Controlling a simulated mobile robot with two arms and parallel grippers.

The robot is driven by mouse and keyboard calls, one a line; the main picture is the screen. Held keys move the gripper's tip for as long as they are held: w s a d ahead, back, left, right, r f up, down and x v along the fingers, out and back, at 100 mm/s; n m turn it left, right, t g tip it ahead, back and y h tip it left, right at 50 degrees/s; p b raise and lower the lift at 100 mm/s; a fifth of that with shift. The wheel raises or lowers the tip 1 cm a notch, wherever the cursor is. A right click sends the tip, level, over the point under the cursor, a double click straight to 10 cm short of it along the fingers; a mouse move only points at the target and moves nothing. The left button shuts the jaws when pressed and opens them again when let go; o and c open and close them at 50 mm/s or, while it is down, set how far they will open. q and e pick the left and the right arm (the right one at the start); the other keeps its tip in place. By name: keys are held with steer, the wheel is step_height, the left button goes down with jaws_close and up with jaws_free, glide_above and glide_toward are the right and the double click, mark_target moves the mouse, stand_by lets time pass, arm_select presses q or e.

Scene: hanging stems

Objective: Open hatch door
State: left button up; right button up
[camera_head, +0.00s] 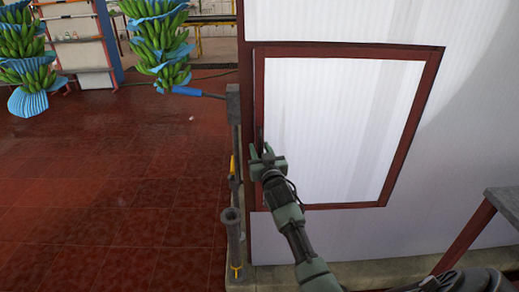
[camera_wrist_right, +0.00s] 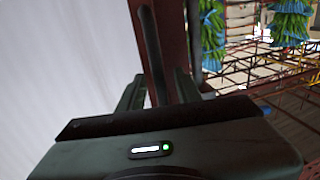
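The hatch door (camera_head: 340,125) is a white ribbed panel in a red-brown frame, set in a white wall and looking shut. A dark upright bar handle (camera_head: 259,134) is at its left edge. In the wrist view the handle (camera_wrist_right: 150,50) rises between the fingers of my right gripper (camera_wrist_right: 158,78). The fingers stand apart, one on each side of the bar, with gaps showing. In the head view my right gripper (camera_head: 262,152) is at the handle's lower part. The handle's lower end is hidden by the gripper. My left gripper is out of view.
A grey metal post (camera_head: 234,150) with a blue-gripped lever (camera_head: 188,91) stands just left of the hatch. Banana bunches (camera_head: 158,45) hang at upper left. A grey-topped table (camera_head: 505,203) is at right. The red tiled floor (camera_head: 110,190) is clear at left.

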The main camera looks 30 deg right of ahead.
steer(key=shift+w, duration=0.1)
jaws_close()
stand_by(1.4)
